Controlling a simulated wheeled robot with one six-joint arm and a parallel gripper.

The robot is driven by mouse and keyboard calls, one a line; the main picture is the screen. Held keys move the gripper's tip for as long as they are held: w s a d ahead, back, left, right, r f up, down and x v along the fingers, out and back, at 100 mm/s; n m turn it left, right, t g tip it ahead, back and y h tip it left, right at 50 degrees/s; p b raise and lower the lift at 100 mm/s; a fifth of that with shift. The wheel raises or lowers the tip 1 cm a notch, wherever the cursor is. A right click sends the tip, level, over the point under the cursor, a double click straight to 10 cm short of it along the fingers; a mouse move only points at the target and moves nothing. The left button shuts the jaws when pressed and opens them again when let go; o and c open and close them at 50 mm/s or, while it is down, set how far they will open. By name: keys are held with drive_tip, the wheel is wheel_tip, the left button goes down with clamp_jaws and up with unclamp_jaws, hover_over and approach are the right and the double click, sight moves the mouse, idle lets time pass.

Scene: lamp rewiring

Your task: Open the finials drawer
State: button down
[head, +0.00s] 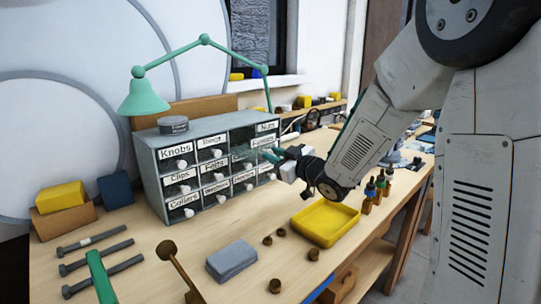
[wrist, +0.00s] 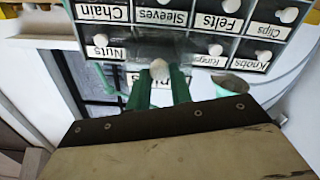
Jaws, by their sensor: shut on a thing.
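The grey drawer cabinet (head: 150,165) stands on the bench with labelled drawers and white knobs. The finials drawer (head: 262,142), in the top row between Rings and Nuts, stands pulled out, leaving a dark opening behind its front. In the wrist view, which is upside down, its white knob (wrist: 158,70) sits between my green fingers. My gripper (head: 271,155) is shut on that knob; it also shows in the wrist view (wrist: 160,84). The fingers hide part of the drawer's label.
A yellow tray (head: 325,222) and several small bottles stand right of the cabinet. A grey block (head: 231,260), small brown round parts and bolts (head: 95,240) lie in front. A green lamp (head: 145,97) rises behind. A round tin (head: 173,125) sits on the cabinet.

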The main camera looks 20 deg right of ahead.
drive_tip(key=c, duration=1.3)
unclamp_jaws()
drive_tip(key=shift+o, duration=0.2)
drive_tip(key=v, duration=0.8)
